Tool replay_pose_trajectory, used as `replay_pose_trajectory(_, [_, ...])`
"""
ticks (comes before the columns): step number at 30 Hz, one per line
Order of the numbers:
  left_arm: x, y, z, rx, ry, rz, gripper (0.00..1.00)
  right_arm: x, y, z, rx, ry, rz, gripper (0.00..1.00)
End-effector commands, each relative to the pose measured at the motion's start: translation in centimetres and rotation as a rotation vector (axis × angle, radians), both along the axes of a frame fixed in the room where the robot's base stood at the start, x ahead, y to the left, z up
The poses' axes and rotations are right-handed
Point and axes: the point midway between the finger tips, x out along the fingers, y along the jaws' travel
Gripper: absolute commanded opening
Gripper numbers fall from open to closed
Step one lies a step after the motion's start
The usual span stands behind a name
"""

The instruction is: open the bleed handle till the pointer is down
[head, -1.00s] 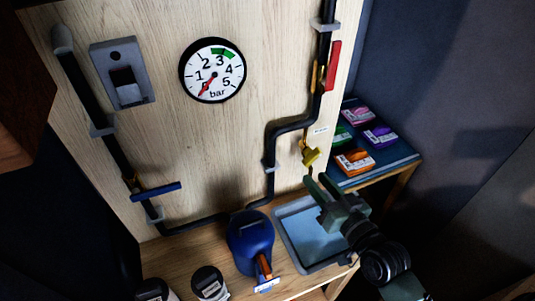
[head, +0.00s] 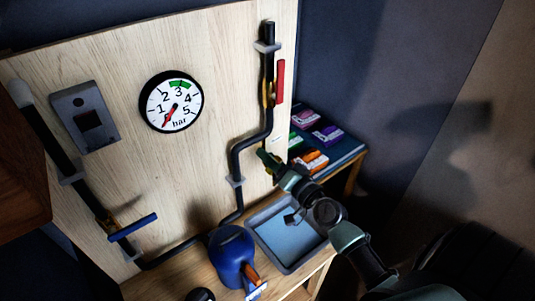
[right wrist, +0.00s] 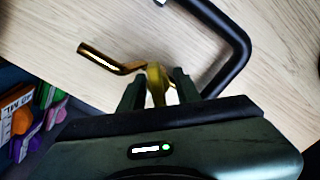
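The bleed handle (right wrist: 156,84) is a small yellow piece on the lower right pipe. In the right wrist view it sits between the two fingers of my right gripper (right wrist: 158,92). The fingers look apart, with a thin gap beside the handle. In the head view my right gripper (head: 268,160) covers the handle. A bent brass tube (right wrist: 103,60) runs beside it. The round white gauge (head: 171,102) on the board has a red pointer slanting down to the left, near the low end of its scale. My left gripper is not in view.
A red lever (head: 281,81) is on the pipe above, a blue lever (head: 133,227) on the left pipe. A blue jug (head: 230,254) and grey tray (head: 270,254) stand on the bench below. Several coloured boxes (head: 311,160) lie on a side shelf. A grey box (head: 84,117) is on the board.

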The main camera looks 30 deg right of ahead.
Motion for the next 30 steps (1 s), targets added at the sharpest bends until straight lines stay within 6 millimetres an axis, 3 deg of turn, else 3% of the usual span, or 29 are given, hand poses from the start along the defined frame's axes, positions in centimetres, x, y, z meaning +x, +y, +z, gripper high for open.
replay_pose_trajectory(10, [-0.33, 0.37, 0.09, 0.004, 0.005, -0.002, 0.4, 0.56, 0.09, -0.07, -0.001, 0.001, 0.001, 0.33])
replay_pose_trajectory(13, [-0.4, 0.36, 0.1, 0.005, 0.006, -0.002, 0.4, 0.55, 0.09, -0.07, -0.001, 0.001, 0.001, 0.05])
replay_pose_trajectory(14, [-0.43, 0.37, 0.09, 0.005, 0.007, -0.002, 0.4, 0.55, 0.09, -0.07, -0.001, 0.001, 0.001, 0.0])
replay_pose_trajectory(23, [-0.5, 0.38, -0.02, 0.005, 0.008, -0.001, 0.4, 0.53, 0.1, -0.12, -0.024, 0.0, 0.001, 0.0])
replay_pose_trajectory(30, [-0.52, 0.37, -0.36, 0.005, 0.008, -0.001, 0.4, 0.52, 0.15, -0.16, -0.14, -0.007, 0.002, 0.0])
